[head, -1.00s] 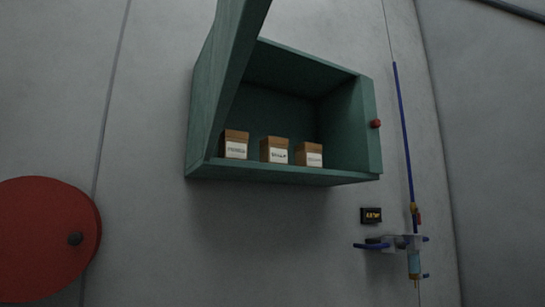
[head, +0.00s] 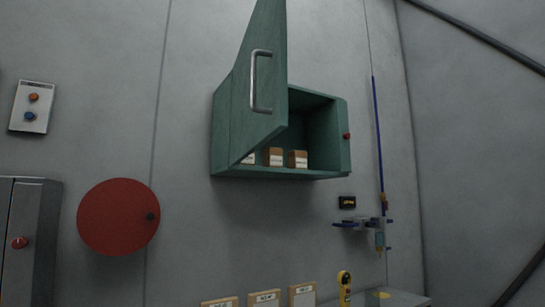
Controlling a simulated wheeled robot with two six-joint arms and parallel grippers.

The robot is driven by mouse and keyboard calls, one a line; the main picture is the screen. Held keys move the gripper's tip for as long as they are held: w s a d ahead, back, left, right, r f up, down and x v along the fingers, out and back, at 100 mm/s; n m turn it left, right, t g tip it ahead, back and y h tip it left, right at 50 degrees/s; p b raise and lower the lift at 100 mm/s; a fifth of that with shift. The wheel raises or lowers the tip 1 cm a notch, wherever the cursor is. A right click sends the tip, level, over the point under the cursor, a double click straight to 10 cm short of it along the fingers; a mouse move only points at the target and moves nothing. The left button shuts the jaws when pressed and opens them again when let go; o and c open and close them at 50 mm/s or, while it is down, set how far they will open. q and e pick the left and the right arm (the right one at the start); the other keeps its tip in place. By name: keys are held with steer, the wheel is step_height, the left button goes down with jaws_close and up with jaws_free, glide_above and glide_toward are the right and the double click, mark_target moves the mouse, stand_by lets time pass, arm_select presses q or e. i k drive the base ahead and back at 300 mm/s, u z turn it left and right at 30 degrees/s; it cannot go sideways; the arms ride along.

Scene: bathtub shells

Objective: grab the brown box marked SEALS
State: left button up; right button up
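Three small brown boxes with white labels stand in a row on the floor of a green wall cabinet (head: 222,140). The left box (head: 249,159) is mostly hidden by the open cabinet door (head: 262,60). The middle box (head: 274,157) and the right box (head: 298,159) show clear of the door. The labels are too small to read, so I cannot tell which box is marked SEALS. Neither of my grippers is in view.
Three more labelled brownish items, left (head: 220,302), middle (head: 264,299) and right (head: 302,295), stand at the bottom edge beside a yellow device (head: 344,285). A red disc (head: 115,217) and a grey cabinet (head: 40,240) are at left. A bracket (head: 362,224) with blue parts juts out right.

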mark_target(272, 157)
steer(key=z, duration=0.55)
steer(key=i, duration=0.45)
steer(key=z, duration=0.7)
steer(key=i, duration=1.55)
steer(key=u, duration=1.05)
steer(key=i, duration=0.7)
steer(key=u, duration=0.7)
